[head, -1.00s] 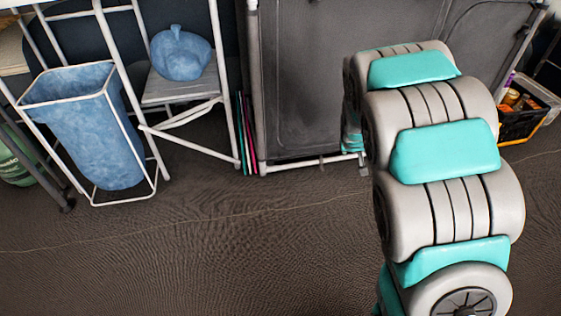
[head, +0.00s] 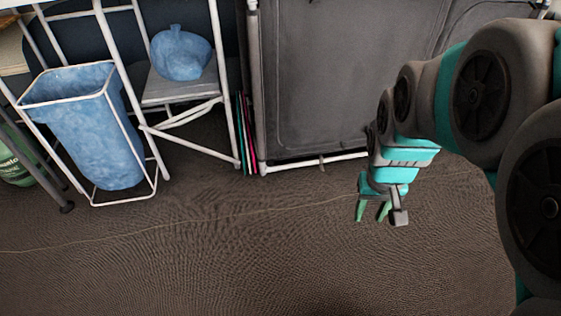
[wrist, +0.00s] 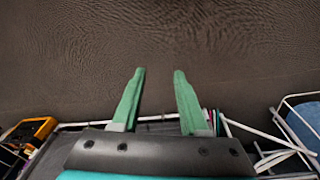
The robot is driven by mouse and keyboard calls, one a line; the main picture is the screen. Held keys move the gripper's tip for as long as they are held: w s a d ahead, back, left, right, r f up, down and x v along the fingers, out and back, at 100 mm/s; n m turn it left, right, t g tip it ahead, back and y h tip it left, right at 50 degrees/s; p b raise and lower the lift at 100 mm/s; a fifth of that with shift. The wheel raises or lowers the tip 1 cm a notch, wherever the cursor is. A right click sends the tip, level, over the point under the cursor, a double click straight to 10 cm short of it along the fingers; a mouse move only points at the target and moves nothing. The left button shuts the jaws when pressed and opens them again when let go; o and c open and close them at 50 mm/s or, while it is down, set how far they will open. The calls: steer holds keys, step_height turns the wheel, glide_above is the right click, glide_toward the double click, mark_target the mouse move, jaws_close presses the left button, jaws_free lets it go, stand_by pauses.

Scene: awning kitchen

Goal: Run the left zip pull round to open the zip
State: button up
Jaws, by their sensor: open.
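The grey fabric front (head: 335,75) of a cupboard stands at the back in the head view. A curved zip seam runs down its left side and along the bottom, inside a white tube frame. A tiny tab (head: 321,161) hangs at the lower edge; I cannot tell whether it is the left zip pull. My gripper (head: 372,212) is open and empty, to the right of that tab and low over the floor, its green fingers pointing down. In the wrist view my gripper (wrist: 159,73) has both fingers apart with only floor between them.
Thin coloured boards (head: 247,135) lean beside the cupboard. A yellow item (wrist: 32,130) shows in the wrist view. The floor (head: 200,250) in front is clear.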

mark_target(280, 157)
steer(key=w+a+f+n+t+y, duration=0.1)
steer(key=w+a+f+t, duration=0.3)
steer(key=w, duration=0.8)
steer(key=w+a+f+t+y, duration=0.1)
steer(key=w+a+f, duration=0.5)
steer(key=w, duration=0.6)
steer(key=w+a+f+n+t+y, duration=0.1)
steer(key=w+a+f+t, duration=0.4)
steer(key=w, duration=0.7)
steer(key=w+a+f+t, duration=0.1)
steer(key=w+a+f, duration=0.1)
steer(key=w+f, duration=0.6)
steer(key=s+a+f+n+t+y, duration=0.1)
steer(key=s+f+t, duration=0.15)
steer(key=f, duration=0.35)
steer(key=s+a+f+t+y, duration=0.1)
steer(key=a+f+t+y, duration=0.15)
steer(key=f, duration=0.45)
steer(key=d+b+x, duration=0.1)
steer(key=x, duration=0.6)
steer(key=shift+w+r+h, duration=0.15)
steer(key=shift+w+h, duration=0.25)
steer(key=shift+h, duration=0.05)
steer(key=shift+a, duration=0.1)
jaws_close()
